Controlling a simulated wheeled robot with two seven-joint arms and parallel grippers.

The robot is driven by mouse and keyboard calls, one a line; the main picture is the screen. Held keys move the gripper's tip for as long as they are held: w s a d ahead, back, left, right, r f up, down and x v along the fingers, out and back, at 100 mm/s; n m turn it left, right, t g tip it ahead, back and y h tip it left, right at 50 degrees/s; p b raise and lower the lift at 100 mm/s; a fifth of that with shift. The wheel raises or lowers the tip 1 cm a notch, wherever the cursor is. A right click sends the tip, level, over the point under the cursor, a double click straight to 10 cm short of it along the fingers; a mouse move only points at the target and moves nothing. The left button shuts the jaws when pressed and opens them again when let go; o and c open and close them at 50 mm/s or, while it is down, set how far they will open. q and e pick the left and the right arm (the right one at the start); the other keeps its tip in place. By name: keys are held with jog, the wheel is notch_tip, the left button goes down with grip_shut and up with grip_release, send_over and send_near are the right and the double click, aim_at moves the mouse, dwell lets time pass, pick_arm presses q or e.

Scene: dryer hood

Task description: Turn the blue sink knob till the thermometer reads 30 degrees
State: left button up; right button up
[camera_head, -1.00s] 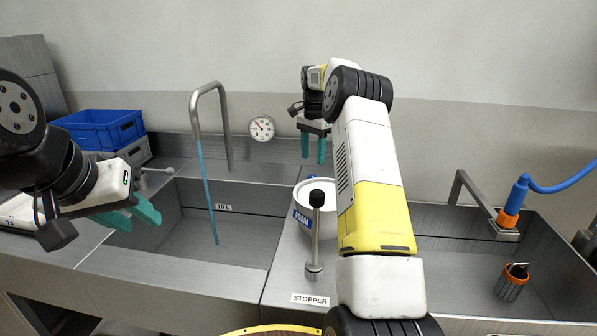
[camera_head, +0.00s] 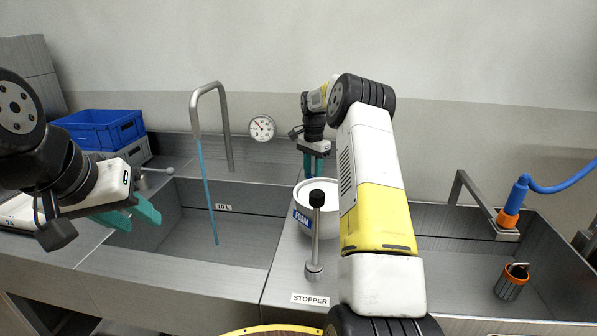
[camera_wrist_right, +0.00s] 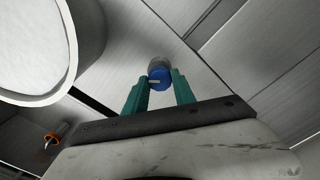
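The blue knob (camera_wrist_right: 160,77) shows in the right wrist view between the fingertips of my right gripper (camera_wrist_right: 160,82). The fingers are apart, one on each side of it; I cannot tell whether they touch it. In the head view this gripper (camera_head: 314,172) points down behind the foam bucket, and the knob is hidden.
A bent tap (camera_head: 228,130) pours a blue stream into the left sink (camera_head: 180,240). The white foam bucket (camera_head: 303,197) and a black-topped stopper post (camera_head: 316,240) stand between the sinks. A blue crate (camera_head: 100,128) is at the back left. A blue hose (camera_head: 565,188) hangs at right.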

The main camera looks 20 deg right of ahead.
aim_at(313, 176)
grip_shut()
jog(key=n, duration=0.4)
jog(key=shift+n, duration=0.4)
jog(key=o, duration=0.7)
grip_release()
notch_tip(313, 176, up, 8)
jog(key=shift+f, duration=0.1)
